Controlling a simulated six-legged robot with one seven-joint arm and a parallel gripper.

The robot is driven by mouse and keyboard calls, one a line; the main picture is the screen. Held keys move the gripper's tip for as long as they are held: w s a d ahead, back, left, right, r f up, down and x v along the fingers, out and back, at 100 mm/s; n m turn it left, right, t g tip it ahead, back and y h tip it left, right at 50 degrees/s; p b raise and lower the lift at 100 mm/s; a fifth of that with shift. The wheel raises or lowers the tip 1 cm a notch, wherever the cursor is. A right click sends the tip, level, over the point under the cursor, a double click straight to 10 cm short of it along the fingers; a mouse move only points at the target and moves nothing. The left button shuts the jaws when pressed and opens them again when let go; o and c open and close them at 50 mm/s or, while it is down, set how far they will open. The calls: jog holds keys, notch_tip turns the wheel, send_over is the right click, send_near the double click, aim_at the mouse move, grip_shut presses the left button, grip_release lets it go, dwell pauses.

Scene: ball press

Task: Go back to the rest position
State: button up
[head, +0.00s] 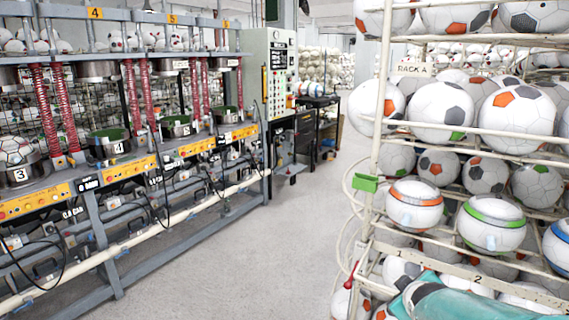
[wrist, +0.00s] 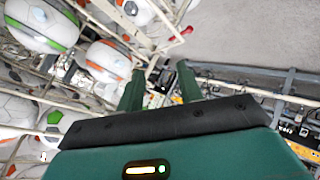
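My gripper (wrist: 159,76) shows in the wrist view as two green fingers standing apart, with nothing held between them. It is beside the ball rack, whose balls and rails fill the left of the wrist view. In the head view a teal part of my arm (head: 460,301) crosses the bottom right corner, in front of the lower rack. The gripper fingers themselves do not show clearly in the head view.
A white rack (head: 376,132) full of soccer balls stands close on the right. A ball press line (head: 92,240) with numbered stations runs along the left. A control cabinet (head: 268,75) stands at its far end. The grey floor (head: 270,250) between is clear.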

jog(key=s+a+r+m+g+y, duration=0.1)
jog(key=s+a+r+m+g, duration=0.1)
jog(key=s+a, duration=0.4)
jog(key=s+a+r+m+g+y, duration=0.1)
jog(key=s+a+r+m+g, duration=0.1)
jog(key=s, duration=1.2)
jog(key=a+r+m, duration=0.1)
jog(key=a+m, duration=0.1)
jog(key=a, duration=0.1)
jog(key=shift+s+a+m+y, duration=0.2)
jog(key=shift+a+m+y, duration=0.1)
jog(key=shift+a+m, duration=0.1)
jog(key=shift+a, duration=0.2)
